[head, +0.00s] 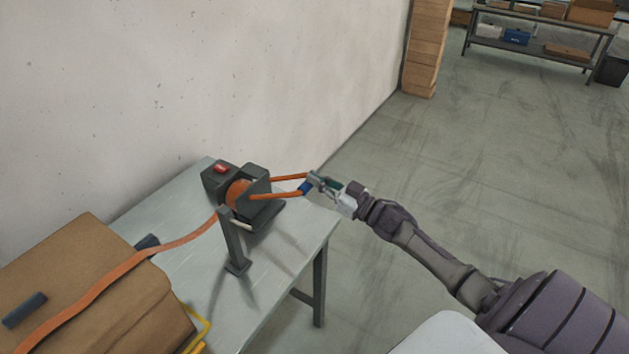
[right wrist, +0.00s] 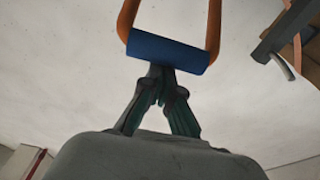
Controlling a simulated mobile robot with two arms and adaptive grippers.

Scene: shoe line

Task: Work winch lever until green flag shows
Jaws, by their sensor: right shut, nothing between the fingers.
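The winch (head: 243,192) is a dark grey housing with an orange drum on the grey table. Its lever (head: 275,196) has two orange arms pointing right, joined by a blue grip (head: 306,187). A red flag (head: 221,169) shows on the winch box; no green flag is visible. My right gripper (head: 315,184) is at the blue grip, coming from the right. In the right wrist view its fingertips (right wrist: 161,75) are closed together against or just below the blue grip (right wrist: 167,52), not around it. Whether they touch it I cannot tell. My left gripper is not in view.
An orange strap (head: 185,238) runs from the winch over a brown box (head: 100,285). A dark post (head: 233,240) stands on the table (head: 290,240) before the winch. A wall is behind; the floor at right is open, with a shelf (head: 540,45) far back.

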